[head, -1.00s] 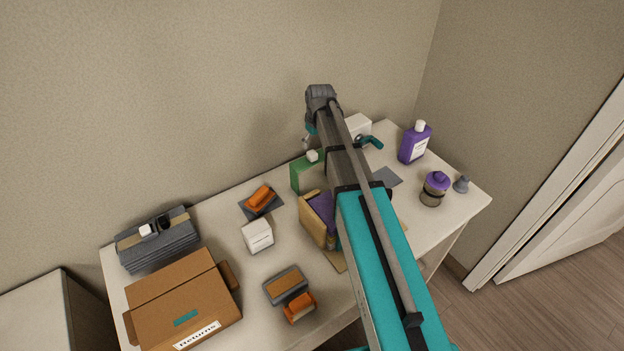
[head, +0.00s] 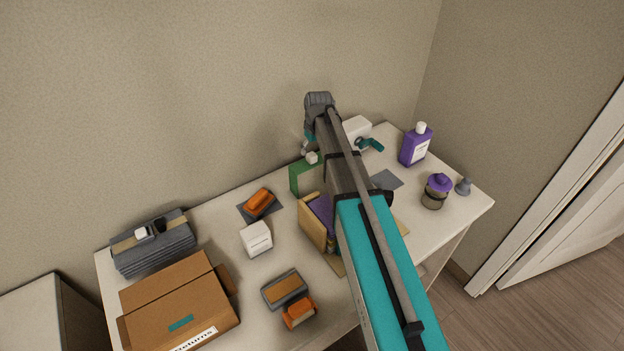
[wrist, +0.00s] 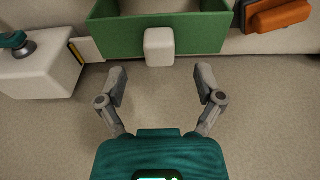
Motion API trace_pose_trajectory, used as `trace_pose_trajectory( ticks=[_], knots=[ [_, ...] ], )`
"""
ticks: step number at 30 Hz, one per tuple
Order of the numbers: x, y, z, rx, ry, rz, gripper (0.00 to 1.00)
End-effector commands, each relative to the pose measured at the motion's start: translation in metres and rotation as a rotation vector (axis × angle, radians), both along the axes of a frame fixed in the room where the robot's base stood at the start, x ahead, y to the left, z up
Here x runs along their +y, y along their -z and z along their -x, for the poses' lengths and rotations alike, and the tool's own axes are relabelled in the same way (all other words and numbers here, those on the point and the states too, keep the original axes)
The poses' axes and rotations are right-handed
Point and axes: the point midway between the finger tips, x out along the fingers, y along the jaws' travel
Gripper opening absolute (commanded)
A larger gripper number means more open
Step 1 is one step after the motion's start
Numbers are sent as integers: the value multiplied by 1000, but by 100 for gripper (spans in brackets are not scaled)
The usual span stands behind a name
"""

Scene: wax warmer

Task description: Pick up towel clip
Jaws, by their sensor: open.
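I cannot tell for certain which thing is the towel clip. A small dark piece (head: 160,226) and a white piece (head: 143,232) lie on the folded grey towels (head: 155,255) at the left back of the table. My gripper (wrist: 161,75) is open and empty. In the wrist view its fingertips are just short of a white block (wrist: 159,47) at the wall of a green box (wrist: 110,38). In the head view, the white block (head: 312,158) and green box (head: 300,177) are beside my gripper, which is mostly hidden by my arm.
An orange piece (head: 259,201) lies on a dark pad, with a white box (head: 256,238) near it. A cardboard box (head: 175,305) fills the front left. A purple bottle (head: 415,147) and a jar (head: 436,192) stand at the right. The wall is close behind my gripper.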

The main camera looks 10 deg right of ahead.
Motion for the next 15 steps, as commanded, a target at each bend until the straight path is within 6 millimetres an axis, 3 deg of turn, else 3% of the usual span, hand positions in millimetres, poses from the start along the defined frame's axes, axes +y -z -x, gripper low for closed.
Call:
trace_pose_trajectory(
  ticks=[15],
  knots=[
    [3,40,-8,0,0,0,86]
  ],
)
